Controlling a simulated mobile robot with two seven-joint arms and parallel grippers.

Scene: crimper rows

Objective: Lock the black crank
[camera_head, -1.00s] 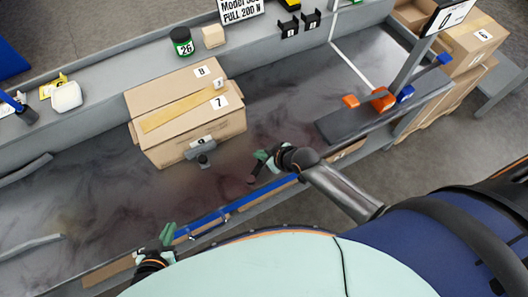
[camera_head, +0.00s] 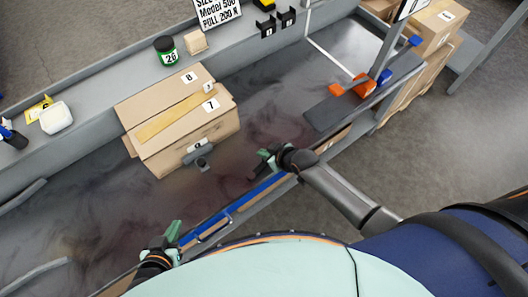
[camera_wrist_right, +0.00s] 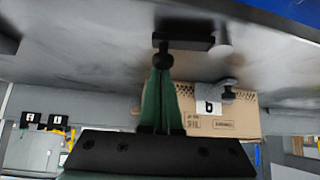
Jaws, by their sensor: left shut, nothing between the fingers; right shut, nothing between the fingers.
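A black crank, a dark bar with a round knob, is clearest in the right wrist view (camera_wrist_right: 183,42), where the scene looks upside down. In the head view a small dark part (camera_head: 253,173) beside my right gripper looks like the same crank. My right gripper (camera_head: 268,157) is shut. In the wrist view its green fingertips (camera_wrist_right: 161,72) are right at the knob; whether they touch it I cannot tell. My left gripper (camera_head: 168,240) is shut and empty at the lower left, by the bench's front edge, away from the crank.
A cardboard box (camera_head: 180,120) stands on the grey bench behind my grippers. A grey fixture with a dark knob (camera_head: 201,163) is at its front, by a label 9. Orange parts (camera_head: 363,86) sit on a dark plate (camera_head: 335,110) to the right. Bare bench lies left of the box.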

